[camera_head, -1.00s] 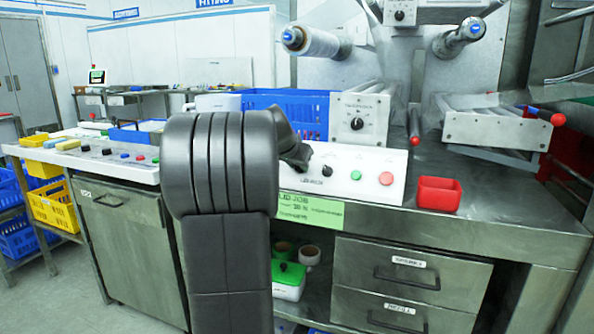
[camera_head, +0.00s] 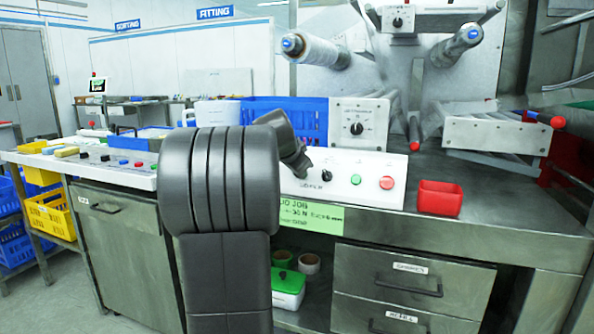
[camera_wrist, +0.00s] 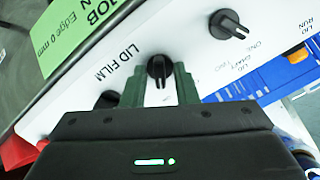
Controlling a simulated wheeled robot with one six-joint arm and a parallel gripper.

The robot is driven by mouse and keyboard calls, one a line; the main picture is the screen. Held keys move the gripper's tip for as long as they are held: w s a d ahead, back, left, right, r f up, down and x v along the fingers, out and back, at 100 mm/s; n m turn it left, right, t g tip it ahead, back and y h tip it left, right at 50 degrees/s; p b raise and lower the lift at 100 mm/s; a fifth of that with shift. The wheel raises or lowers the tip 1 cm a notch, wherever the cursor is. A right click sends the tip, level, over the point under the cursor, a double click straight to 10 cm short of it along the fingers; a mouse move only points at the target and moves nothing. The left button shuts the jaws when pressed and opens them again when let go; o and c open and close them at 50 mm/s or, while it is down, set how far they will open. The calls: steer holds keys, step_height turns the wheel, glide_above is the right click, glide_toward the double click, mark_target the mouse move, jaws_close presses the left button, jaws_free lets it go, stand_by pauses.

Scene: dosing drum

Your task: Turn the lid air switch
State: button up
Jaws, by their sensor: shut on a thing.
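A white control panel (camera_wrist: 196,62) fills much of the wrist view. A black rotary knob (camera_wrist: 160,68) on it sits between the green fingertips of my gripper (camera_wrist: 160,88), which is shut on it. The words "LID FILM" are printed beside this knob; I cannot read "lid air" on any label. Another black knob (camera_wrist: 230,22) stands farther right, clear of the fingers. In the head view my arm covers the left part of the same panel (camera_head: 340,192), and the held knob is hidden there. The fingertips are not clearly visible in that view.
Right of my arm, the panel has a black knob (camera_head: 326,175), a green button (camera_head: 356,180) and a red button (camera_head: 386,183). A red bin (camera_head: 440,198) stands to its right. A blue crate (camera_head: 312,118) and a white box with a dial (camera_head: 372,112) are behind.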

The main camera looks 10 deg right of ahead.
steer(key=o, duration=0.6)
steer(key=p+v, duration=0.3)
steer(key=v, duration=1.1)
steer(key=b+x, duration=0.3)
steer(key=x, duration=1.1)
